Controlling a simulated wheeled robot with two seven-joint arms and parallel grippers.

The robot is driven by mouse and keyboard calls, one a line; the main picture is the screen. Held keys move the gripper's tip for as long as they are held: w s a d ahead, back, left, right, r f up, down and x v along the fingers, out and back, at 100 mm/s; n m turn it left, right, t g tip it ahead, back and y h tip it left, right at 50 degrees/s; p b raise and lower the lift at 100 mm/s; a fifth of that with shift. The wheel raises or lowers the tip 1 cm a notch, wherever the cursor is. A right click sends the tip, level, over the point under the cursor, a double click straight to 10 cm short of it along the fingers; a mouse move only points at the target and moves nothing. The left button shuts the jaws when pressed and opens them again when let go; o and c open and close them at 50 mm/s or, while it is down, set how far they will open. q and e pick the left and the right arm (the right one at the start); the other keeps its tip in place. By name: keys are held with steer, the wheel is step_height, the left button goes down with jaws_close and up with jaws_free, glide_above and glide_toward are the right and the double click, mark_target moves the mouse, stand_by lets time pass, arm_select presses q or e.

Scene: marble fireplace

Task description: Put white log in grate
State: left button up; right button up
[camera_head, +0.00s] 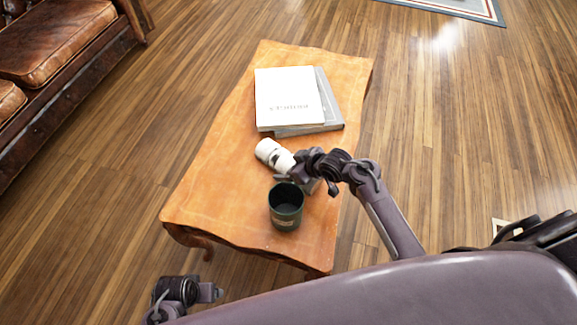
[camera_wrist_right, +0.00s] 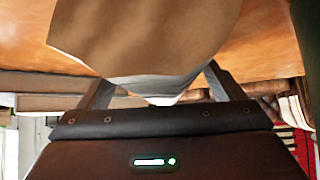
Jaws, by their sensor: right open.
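The white log (camera_head: 272,153) lies on the wooden coffee table (camera_head: 215,180), between the books and a dark cup. My right gripper (camera_head: 288,172) is at the log's near right end, partly hiding it. In the right wrist view, a tan, pale-edged surface, apparently the log's end (camera_wrist_right: 150,40), fills the upper middle, very close. The open fingers of my right gripper (camera_wrist_right: 160,92) show on either side of its lower part; contact cannot be told. My left gripper (camera_head: 208,293) is at the lower left, off the table, its jaws unclear. The grate is not in view.
A dark green cup (camera_head: 286,207) stands on the table close beside my right gripper. A white book (camera_head: 288,95) lies on a grey one (camera_head: 333,110) behind the log. A brown leather sofa (camera_head: 60,50) is at the upper left. The table's left part is clear.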

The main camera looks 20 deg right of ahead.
steer(key=shift+w, duration=0.1)
steer(key=c, duration=1.5)
steer(key=shift+r, duration=0.1)
